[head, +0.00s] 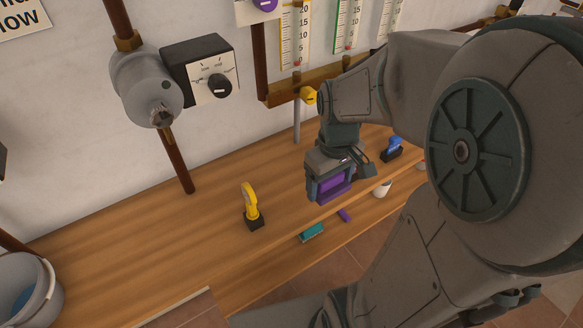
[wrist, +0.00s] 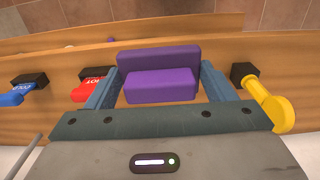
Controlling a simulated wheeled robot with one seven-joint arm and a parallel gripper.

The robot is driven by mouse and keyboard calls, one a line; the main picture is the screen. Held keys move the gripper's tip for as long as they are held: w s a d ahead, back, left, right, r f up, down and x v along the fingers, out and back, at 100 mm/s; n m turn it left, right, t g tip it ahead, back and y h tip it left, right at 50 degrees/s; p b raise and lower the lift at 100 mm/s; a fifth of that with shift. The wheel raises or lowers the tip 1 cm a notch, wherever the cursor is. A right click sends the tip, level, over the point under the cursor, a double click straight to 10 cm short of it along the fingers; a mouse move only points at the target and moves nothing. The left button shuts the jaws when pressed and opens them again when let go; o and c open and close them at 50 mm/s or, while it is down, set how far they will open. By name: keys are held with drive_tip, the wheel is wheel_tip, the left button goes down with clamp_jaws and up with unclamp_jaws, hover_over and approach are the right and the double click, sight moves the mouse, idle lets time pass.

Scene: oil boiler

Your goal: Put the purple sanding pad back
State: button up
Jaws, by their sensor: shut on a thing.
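My gripper (head: 332,188) is shut on the purple sanding pad (head: 333,183), above the wooden bench near its front edge. In the wrist view the purple pad (wrist: 160,86) sits between the two blue-grey fingers, and shows as two stepped purple blocks. I cannot tell how far it is above the wood. A small purple piece (head: 345,215) lies lower, by the bench's front edge, beside a teal pad (head: 312,232).
A yellow-handled tool (head: 251,203) on a black base stands on the bench (head: 130,235) left of my gripper. A blue-handled one (head: 392,147) stands to the right, and a red one (wrist: 88,88) shows in the wrist view.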

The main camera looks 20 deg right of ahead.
hover_over(298, 190)
wheel_tip(298, 190, down, 6)
drive_tip(key=shift+f, duration=2.05)
drive_tip(key=shift+f, duration=0.1)
drive_tip(key=shift+f, duration=0.15)
drive_tip(key=o, duration=0.9)
